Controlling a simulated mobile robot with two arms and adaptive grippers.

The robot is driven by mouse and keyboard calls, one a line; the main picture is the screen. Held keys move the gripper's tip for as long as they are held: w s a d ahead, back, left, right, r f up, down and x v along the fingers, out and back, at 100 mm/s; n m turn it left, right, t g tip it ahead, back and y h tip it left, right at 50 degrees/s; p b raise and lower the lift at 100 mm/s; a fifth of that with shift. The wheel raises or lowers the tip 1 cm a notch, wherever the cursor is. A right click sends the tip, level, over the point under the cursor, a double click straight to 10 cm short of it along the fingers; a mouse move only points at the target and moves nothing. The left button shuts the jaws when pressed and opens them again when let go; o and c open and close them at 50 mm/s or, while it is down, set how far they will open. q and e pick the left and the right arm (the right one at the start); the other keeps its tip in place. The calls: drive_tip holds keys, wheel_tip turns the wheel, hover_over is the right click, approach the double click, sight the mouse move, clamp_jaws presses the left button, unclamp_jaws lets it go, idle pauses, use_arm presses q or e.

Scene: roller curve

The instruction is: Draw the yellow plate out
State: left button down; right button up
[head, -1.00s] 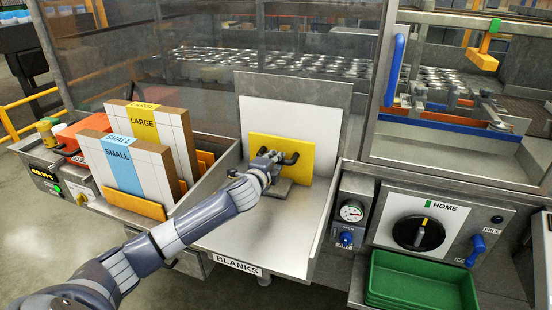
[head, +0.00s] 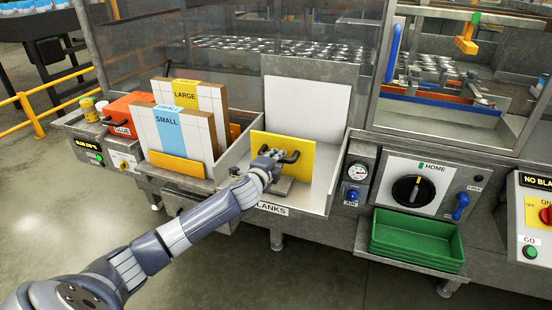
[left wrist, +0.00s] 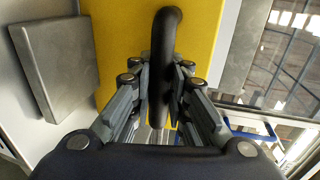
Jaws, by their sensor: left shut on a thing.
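The yellow plate (head: 299,157) stands upright in the BLANKS tray (head: 318,193), in front of a white panel (head: 305,108). It carries a dark handle (head: 290,157). My left gripper (head: 270,160) is at the handle on the plate's face. In the left wrist view the gripper (left wrist: 165,95) has its fingers on both sides of the dark handle (left wrist: 165,45), shut on it, with the yellow plate (left wrist: 125,50) behind. A grey block (left wrist: 55,65) shows beside the plate there. My right gripper is not in view.
LARGE and SMALL boxes (head: 168,135) stand left of the tray. A HOME dial panel (head: 412,188) and a green bin (head: 415,240) are to the right. Open floor (head: 80,210) lies in front on the left.

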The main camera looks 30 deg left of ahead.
use_arm(q)
drive_tip(key=c, duration=1.5)
unclamp_jaws()
drive_tip(key=shift+c, duration=0.2)
drive_tip(key=v, duration=1.2)
drive_tip(key=shift+a+f, duration=0.1)
drive_tip(key=shift+a, duration=0.05)
